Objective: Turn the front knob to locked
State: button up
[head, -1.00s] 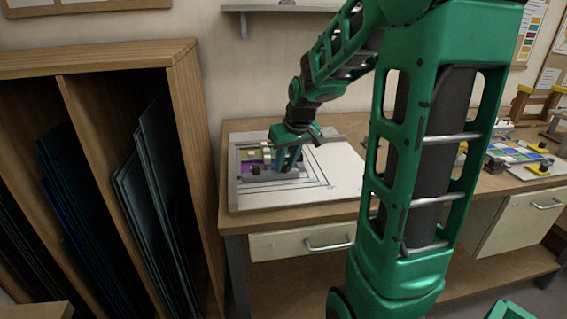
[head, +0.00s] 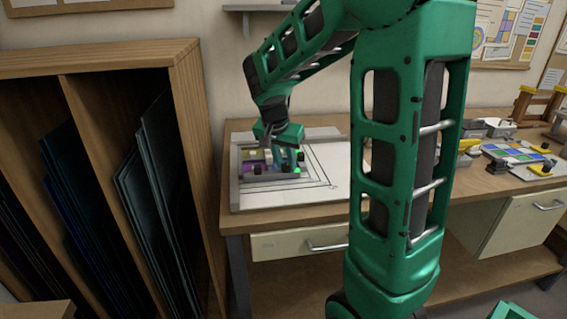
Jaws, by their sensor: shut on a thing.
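A panel of coloured glass pieces (head: 252,156) lies in a pale frame (head: 235,185) on the board at the left of the bench. A small dark knob (head: 257,170) stands at its front left. My gripper (head: 287,170) points down over the right part of the panel, with its fingers low against the frame. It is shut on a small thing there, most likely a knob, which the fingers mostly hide. A bright green spot (head: 297,169) shows beside the fingertips. Which way the held thing is turned is too small to tell.
A wooden rack (head: 185,130) with dark glass sheets stands at the left, close to the bench. The right part of the white board (head: 335,165) is clear. A second coloured panel (head: 515,153) with yellow and black fittings lies at the right.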

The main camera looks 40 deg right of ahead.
jog(key=shift+w+a+m+g, duration=0.15)
jog(key=shift+m+g, duration=0.15)
jog(key=shift+m, duration=0.6)
jog(key=o, duration=1)
jog(key=shift+r, duration=0.1)
jog(key=v, duration=1)
jog(key=shift+a+r, duration=0.2)
jog(key=shift+a, duration=0.05)
